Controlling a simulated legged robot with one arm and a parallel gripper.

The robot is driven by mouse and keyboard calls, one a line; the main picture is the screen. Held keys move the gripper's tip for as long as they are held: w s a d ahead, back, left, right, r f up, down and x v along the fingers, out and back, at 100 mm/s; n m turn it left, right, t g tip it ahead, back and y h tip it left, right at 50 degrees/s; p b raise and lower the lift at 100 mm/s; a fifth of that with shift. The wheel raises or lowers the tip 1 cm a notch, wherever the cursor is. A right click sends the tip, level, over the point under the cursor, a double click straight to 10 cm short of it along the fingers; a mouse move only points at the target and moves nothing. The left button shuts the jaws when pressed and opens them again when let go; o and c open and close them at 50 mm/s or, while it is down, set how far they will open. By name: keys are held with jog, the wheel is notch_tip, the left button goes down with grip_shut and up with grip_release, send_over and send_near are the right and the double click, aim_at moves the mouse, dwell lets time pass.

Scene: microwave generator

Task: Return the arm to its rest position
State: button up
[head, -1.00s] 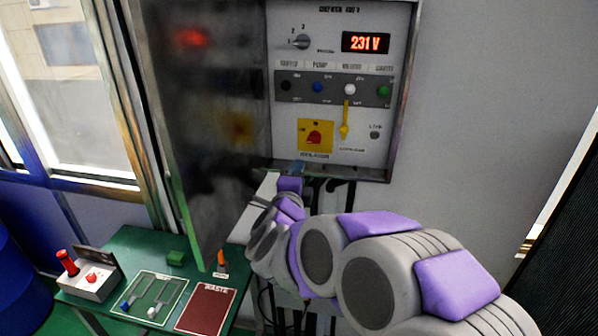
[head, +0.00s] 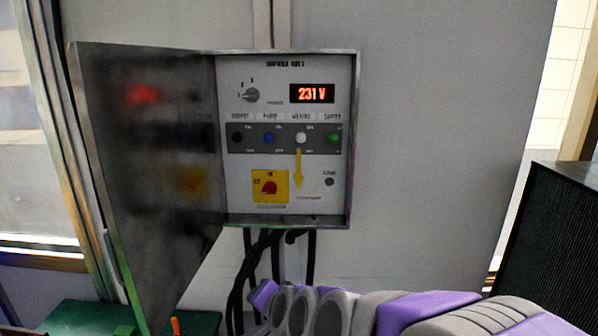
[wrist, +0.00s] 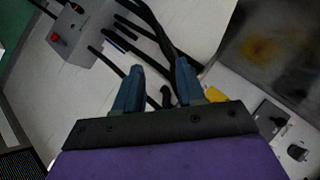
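My arm (head: 400,312) reaches in from the lower right of the head view and lies low, below the control cabinet (head: 353,140). Its far end is near the black cables; the fingers are not clear there. In the wrist view my gripper (wrist: 158,88) shows two blue fingers held apart, with nothing gripped between them. Dark cables (wrist: 150,30) run behind the fingers.
The cabinet door (head: 150,190) stands open to the left. The panel has a 231 V display (head: 312,93), a yellow lever (head: 299,168) and a red knob on a yellow plate (head: 270,186). A green table (head: 70,315) is at lower left. A dark ribbed unit (head: 550,240) stands right.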

jog(key=s+d+f+n+g+h+b, duration=0.1)
jog(key=s+d+f+n+g, duration=0.1)
jog(key=s+d, duration=0.5)
jog(key=s+d+f+n+g+h+b, duration=0.1)
jog(key=s+d+f+g, duration=0.4)
jog(key=s, duration=0.9)
jog(key=s+d+f+n+g+h+b, duration=0.2)
jog(key=s+d+f+g+h, duration=0.1)
jog(key=s+d, duration=0.6)
notch_tip(320, 180, down, 2)
jog(key=shift+s+f+n+g, duration=0.1)
jog(key=shift+s+n+g, duration=0.35)
jog(key=shift+s, duration=0.8)
jog(key=shift+c, duration=0.3)
